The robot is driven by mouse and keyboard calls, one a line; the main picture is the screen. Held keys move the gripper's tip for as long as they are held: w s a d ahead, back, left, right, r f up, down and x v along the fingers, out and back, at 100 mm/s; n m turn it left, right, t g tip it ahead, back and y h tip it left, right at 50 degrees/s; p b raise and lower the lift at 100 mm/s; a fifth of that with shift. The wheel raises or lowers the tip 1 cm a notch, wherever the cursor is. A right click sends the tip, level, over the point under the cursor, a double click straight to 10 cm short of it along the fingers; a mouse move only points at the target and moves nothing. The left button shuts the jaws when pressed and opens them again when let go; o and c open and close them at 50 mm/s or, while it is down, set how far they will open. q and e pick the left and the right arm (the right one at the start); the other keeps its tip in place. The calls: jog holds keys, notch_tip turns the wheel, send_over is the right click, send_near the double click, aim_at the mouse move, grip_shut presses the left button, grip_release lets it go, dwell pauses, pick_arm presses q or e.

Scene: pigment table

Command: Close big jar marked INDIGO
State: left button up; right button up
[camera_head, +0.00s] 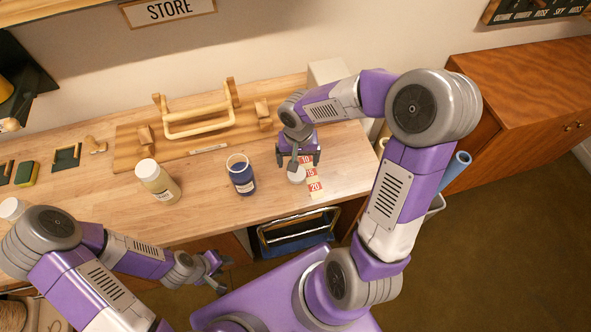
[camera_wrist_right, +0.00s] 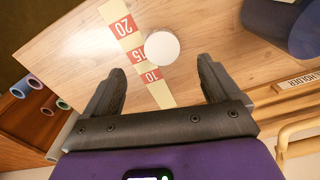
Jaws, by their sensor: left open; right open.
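A blue jar (camera_head: 241,178) with a pale rim and a small label stands upright and open on the wooden table. Its label is too small to read. Its side also shows at the top right of the right wrist view (camera_wrist_right: 285,24). My left gripper (camera_head: 216,270) is open and empty, low in front of the table edge.
The strip (camera_head: 315,187) is marked 10, 15 and 20. A cream jar with a white lid (camera_head: 158,182) stands left of the blue jar. A wooden holder with a rail (camera_head: 200,128) lies behind. A dark-framed rack (camera_head: 298,233) is below the front edge.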

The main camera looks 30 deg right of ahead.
notch_tip(320, 180, down, 2)
jog(key=shift+w+f, duration=0.1)
jog(key=shift+f, duration=0.1)
jog(key=shift+f, duration=0.15)
notch_tip(320, 180, down, 5)
jog(key=shift+w+f+b, duration=0.1)
jog(key=shift+w+b, duration=0.05)
jog(key=shift+b, duration=0.5)
jog(key=c, duration=1.1)
notch_tip(320, 180, up, 10)
jog(key=shift+r+p, duration=0.15)
jog(key=shift+p, duration=0.8)
